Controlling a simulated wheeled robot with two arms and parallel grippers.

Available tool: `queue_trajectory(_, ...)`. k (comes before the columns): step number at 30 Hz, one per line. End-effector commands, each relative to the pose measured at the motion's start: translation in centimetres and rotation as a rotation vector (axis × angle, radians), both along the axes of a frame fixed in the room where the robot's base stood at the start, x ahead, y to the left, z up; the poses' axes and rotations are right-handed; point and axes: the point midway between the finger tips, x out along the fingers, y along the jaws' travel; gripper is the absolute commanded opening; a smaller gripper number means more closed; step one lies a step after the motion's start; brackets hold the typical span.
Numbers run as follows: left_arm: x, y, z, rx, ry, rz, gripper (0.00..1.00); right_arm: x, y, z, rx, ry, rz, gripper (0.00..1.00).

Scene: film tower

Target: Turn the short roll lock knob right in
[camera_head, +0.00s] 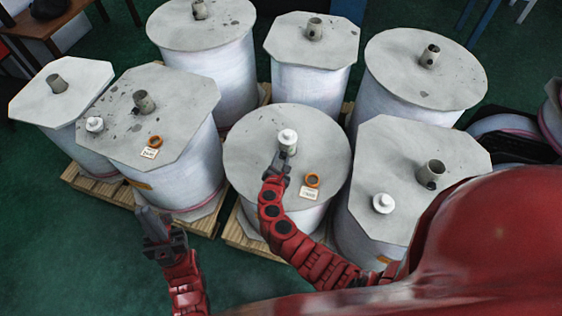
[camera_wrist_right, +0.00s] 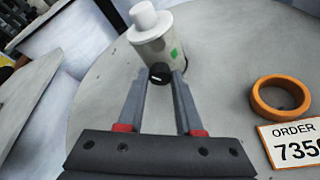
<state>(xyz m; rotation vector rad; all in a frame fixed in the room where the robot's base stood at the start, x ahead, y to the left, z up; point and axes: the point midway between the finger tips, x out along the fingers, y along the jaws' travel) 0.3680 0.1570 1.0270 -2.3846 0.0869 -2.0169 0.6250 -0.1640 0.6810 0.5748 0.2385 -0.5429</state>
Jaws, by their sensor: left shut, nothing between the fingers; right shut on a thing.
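The short roll (camera_head: 245,155) stands in the front middle, with a grey core tube (camera_wrist_right: 158,48) rising from its lid. A white plug (camera_head: 288,136) sits on top of the tube; the plug also shows in the right wrist view (camera_wrist_right: 143,15). The black lock knob (camera_wrist_right: 160,71) with a light mark is on the near side of the tube, beside a green patch (camera_wrist_right: 174,54). My right gripper (camera_head: 283,155) is shut on the knob, one finger at each side. My left gripper (camera_head: 147,212) is shut and empty, left of the roll, over the floor.
Several other wrapped rolls on pallets crowd around, one (camera_head: 195,95) at left and one (camera_head: 385,150) at right. An orange ring (camera_wrist_right: 282,95) and an order card (camera_wrist_right: 292,143) lie on the short roll's lid. Green floor (camera_head: 60,230) is free at front left.

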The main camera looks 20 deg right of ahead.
Motion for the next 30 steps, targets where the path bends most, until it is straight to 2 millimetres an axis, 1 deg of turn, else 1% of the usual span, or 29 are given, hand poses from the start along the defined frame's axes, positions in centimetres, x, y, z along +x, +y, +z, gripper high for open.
queue_trajectory(1, 0.0, 0.0, -0.9, 0.000, 0.000, 0.000, 0.00, -0.1, 0.0, -0.5, 0.027, -0.020, 0.002, 0.00)
queue_trajectory(3, 0.0, 0.0, -1.6, 0.000, 0.000, 0.000, 0.00, -0.1, -0.1, -0.5, 0.069, -0.048, 0.001, 0.00)
queue_trajectory(12, 0.0, 0.0, -3.7, 0.000, 0.000, 0.000, 0.00, -0.2, -0.2, -0.4, 0.202, -0.138, -0.001, 0.00)
queue_trajectory(18, 0.0, 0.0, -4.2, 0.000, 0.000, 0.000, 0.00, -0.2, -0.3, -0.3, 0.241, -0.162, -0.002, 0.00)
queue_trajectory(30, 0.0, 0.0, -4.3, 0.000, 0.000, 0.000, 0.00, -0.2, -0.3, -0.2, 0.251, -0.168, -0.003, 0.00)
